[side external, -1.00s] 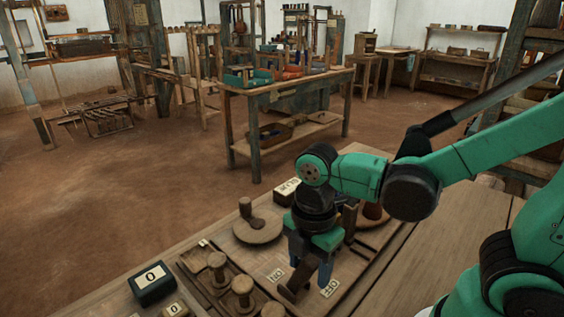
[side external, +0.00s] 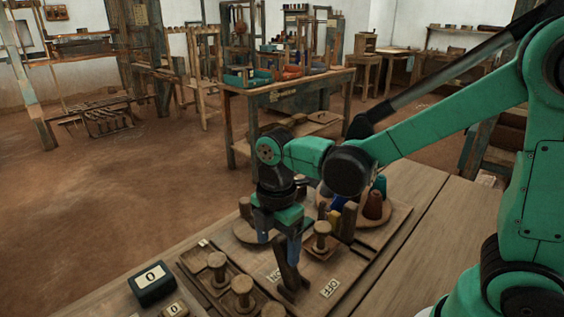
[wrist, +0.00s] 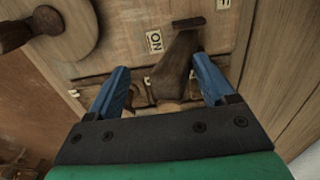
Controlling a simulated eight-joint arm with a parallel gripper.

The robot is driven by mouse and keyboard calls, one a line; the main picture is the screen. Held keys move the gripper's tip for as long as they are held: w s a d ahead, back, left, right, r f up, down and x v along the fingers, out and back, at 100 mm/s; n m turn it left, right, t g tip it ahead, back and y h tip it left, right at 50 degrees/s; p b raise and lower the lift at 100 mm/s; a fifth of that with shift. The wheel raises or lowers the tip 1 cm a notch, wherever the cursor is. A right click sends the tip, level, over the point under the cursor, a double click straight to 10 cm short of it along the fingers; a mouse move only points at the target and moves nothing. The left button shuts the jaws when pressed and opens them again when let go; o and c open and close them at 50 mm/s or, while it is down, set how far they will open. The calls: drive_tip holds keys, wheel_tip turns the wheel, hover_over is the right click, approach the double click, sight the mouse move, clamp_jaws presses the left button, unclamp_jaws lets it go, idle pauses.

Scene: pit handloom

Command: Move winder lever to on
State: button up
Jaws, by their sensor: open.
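The winder lever (side external: 287,272) is a dark wooden handle on the board at the table's front. In the side view it rises steeply, leaning slightly left, beside the partly covered ON label (side external: 275,276). The OFF label (side external: 330,288) lies to its right. My gripper (side external: 280,243) is open, pointing down at the lever's upper part. In the wrist view the lever (wrist: 180,58) stands between the two blue fingers of my gripper (wrist: 160,68), nearer the right finger. The ON label (wrist: 155,41) is just left of it. I cannot tell whether a finger touches the lever.
Wooden spools (side external: 242,287) stand in a tray left of the lever. Coloured cones (side external: 373,204) stand on a round plate behind right. The table (side external: 440,225) is clear at the right.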

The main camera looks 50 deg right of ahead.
drive_tip(key=shift+w, duration=0.25)
drive_tip(key=shift+s, duration=0.45)
drive_tip(key=shift+o, duration=0.8)
drive_tip(key=shift+r, duration=3.2)
